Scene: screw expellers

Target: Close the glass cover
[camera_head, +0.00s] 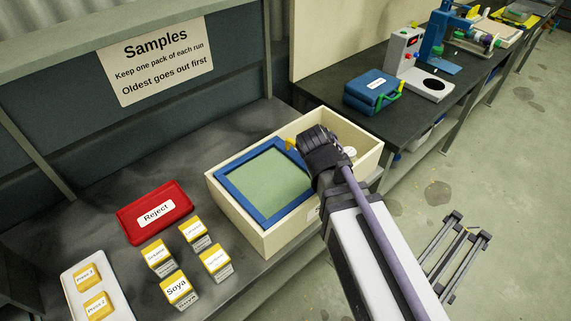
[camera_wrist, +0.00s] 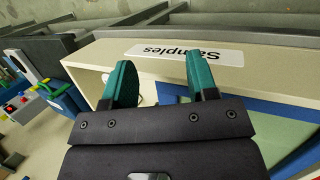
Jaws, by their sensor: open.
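The glass cover (camera_head: 264,184) is a green-tinted pane in a blue frame. In the camera_head view it lies over the left part of a cream box (camera_head: 237,222), and the box's right part is uncovered. In the camera_wrist view the blue frame (camera_wrist: 245,107) shows to the right, beyond my fingers. My gripper (camera_wrist: 162,80) is open, with two green fingertips apart and nothing seen between them. In the camera_head view my gripper (camera_head: 318,143) is over the box near the cover's right edge. Its fingertips and part of the frame are hidden there.
A red Reject tray (camera_head: 157,213), several yellow-topped packs (camera_head: 179,289) and a white tray (camera_head: 94,276) stand left of the box. A blue case (camera_head: 373,91) and a white machine (camera_head: 408,58) stand on the right bench. A white round item (camera_head: 349,151) shows inside the box.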

